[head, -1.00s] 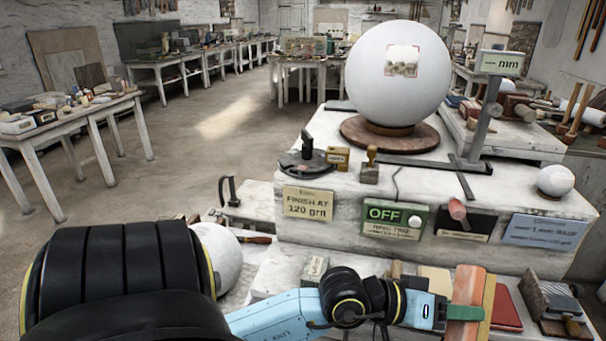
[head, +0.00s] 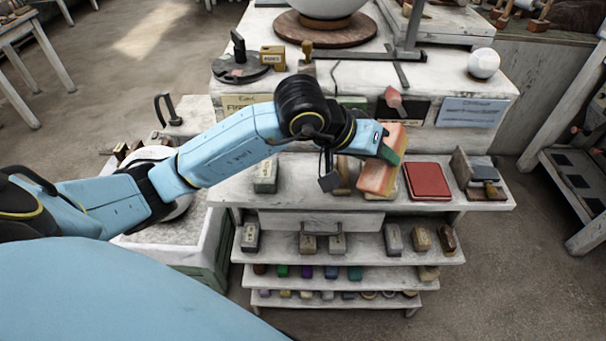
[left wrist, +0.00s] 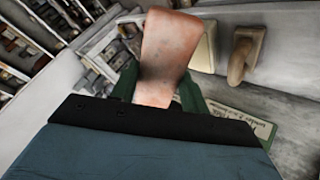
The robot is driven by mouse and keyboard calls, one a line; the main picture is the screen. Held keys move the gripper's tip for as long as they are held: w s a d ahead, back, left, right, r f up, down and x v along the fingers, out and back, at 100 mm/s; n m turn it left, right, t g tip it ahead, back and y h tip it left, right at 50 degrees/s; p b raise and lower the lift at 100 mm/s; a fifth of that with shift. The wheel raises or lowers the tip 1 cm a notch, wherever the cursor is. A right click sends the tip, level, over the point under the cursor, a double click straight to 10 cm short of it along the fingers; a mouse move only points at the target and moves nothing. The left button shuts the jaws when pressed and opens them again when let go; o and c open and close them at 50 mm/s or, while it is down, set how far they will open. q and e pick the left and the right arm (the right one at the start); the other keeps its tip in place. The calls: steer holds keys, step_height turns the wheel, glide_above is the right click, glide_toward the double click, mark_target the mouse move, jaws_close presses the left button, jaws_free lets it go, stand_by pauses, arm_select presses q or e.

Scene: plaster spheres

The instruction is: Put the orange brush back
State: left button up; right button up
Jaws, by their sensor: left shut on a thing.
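The orange brush (head: 377,173) is a block with a salmon-pink broad face and an orange edge. My left gripper (head: 390,155), with green fingers, is shut on it and holds it tilted, its top leaning right, at the upper shelf of the stand. In the left wrist view the brush (left wrist: 167,50) sticks out beyond the gripper, whose fingers are partly hidden behind it. A cream pad shows beside the brush in the left wrist view (left wrist: 204,48). I cannot tell whether the brush touches the pad or shelf. My right gripper is not in view.
A red pad (head: 428,181) lies right of the brush, with a dark block holder (head: 475,170) beyond it. A wooden-handled tool (head: 343,174) and a grey box (head: 266,174) stand left. Lower shelves (head: 290,248) hold several small blocks. The marble plinth rises behind.

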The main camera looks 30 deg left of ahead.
arm_select(q)
steer(key=a+r+n+g+y+p, duration=0.3)
steer(key=a+r+n+g+y, duration=0.35)
steer(key=a+r, duration=0.9)
steer(key=f, duration=2.7)
steer(key=shift+w, duration=0.2)
steer(key=o, duration=1.1)
steer(key=shift+c, duration=0.2)
steer(key=shift+r, duration=0.1)
step_height(320, 180, up, 12)
steer(key=s+b, duration=0.1)
steer(key=shift+s+d, duration=0.15)
steer(key=shift+d, duration=0.25)
